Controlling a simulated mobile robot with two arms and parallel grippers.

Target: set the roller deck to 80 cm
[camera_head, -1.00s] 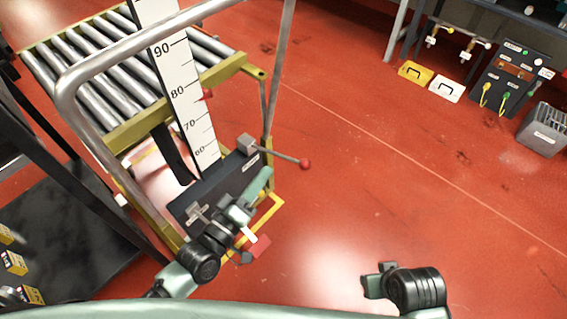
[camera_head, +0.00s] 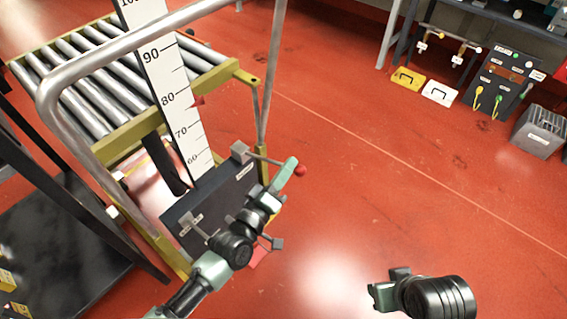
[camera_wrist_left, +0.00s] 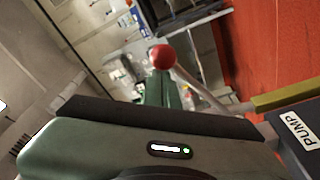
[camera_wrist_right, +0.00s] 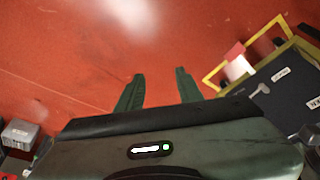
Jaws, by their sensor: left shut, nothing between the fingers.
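The roller deck (camera_head: 105,75) is at upper left, behind a white height scale (camera_head: 170,80) numbered 60 to 90 and above. A small red pointer (camera_head: 198,101) sits at the scale's edge, near or slightly below the 80 mark; I cannot read it exactly. The pump lever ends in a red knob (camera_head: 300,171), also in the left wrist view (camera_wrist_left: 163,57). My left gripper (camera_head: 291,164) is shut and empty, its tips right beside the knob; I cannot tell whether they touch. My right gripper (camera_head: 372,292) is away over the floor, its fingers apart in the right wrist view (camera_wrist_right: 157,85).
A dark box (camera_head: 215,205) carries the pump lever and a second grey lever (camera_head: 193,224). A metal push bar (camera_head: 130,50) arches before the scale. A control panel (camera_head: 497,85), yellow case (camera_head: 408,80) and grey bin (camera_head: 540,130) stand at right. Red floor between is clear.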

